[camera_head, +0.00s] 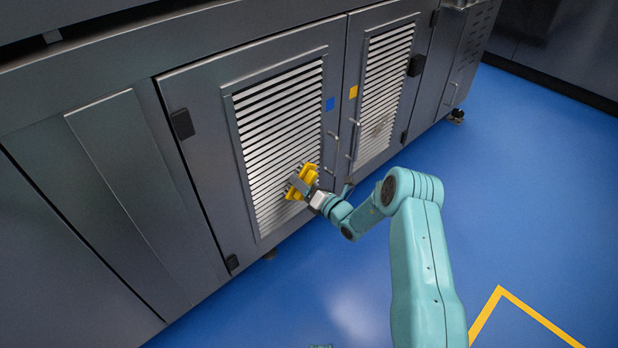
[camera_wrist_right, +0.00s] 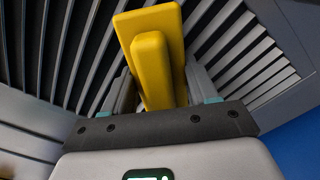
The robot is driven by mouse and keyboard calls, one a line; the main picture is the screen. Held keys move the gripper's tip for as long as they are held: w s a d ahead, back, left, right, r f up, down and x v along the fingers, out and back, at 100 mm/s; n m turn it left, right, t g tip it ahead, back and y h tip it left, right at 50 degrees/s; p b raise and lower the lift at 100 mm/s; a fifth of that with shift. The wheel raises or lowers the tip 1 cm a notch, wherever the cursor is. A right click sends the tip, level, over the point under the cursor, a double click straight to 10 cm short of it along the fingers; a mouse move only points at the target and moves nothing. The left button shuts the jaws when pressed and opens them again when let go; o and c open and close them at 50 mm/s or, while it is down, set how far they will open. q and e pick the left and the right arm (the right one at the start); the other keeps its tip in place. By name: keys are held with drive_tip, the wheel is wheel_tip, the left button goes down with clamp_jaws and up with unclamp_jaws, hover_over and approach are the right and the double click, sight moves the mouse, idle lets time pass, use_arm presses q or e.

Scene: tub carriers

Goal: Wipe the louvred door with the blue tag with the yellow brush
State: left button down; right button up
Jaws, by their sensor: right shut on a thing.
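The louvred door with the blue tag (camera_head: 331,104) is the left one of two grey doors; its slatted panel (camera_head: 277,122) is light and framed. The yellow brush (camera_head: 303,182) is at the lower right part of that panel, against or very close to the slats; I cannot tell if it touches. My right gripper (camera_head: 299,185) is shut on the brush. In the right wrist view the yellow brush (camera_wrist_right: 153,58) stands between the two fingers, with slats behind it. My left gripper is not in view.
The neighbouring louvred door has a yellow tag (camera_head: 353,92) and a brownish smudge (camera_head: 377,130) on its slats. Door handles (camera_head: 333,143) stick out between the doors. The blue floor (camera_head: 540,190) is clear, with a yellow line (camera_head: 500,292) at the lower right.

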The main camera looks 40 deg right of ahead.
sight(293, 189)
drive_tip(key=shift+s+a+r+p, duration=0.15)
drive_tip(key=shift+a+p, duration=0.45)
drive_tip(key=shift+a, duration=0.7)
drive_tip(key=shift+s+a, duration=0.1)
drive_tip(key=shift+a, duration=0.5)
drive_tip(key=shift+a+p, duration=0.7)
drive_tip(key=shift+a, duration=0.9)
drive_tip(key=shift+s, duration=0.1)
drive_tip(key=shift+s+d+f+p, duration=0.15)
drive_tip(key=shift+s+p, duration=0.55)
drive_tip(key=shift+s, duration=0.75)
drive_tip(key=shift+s+d+f+p, duration=0.1)
drive_tip(key=shift+s+p, duration=0.55)
drive_tip(key=shift+s, duration=0.8)
drive_tip(key=shift+r, duration=0.1)
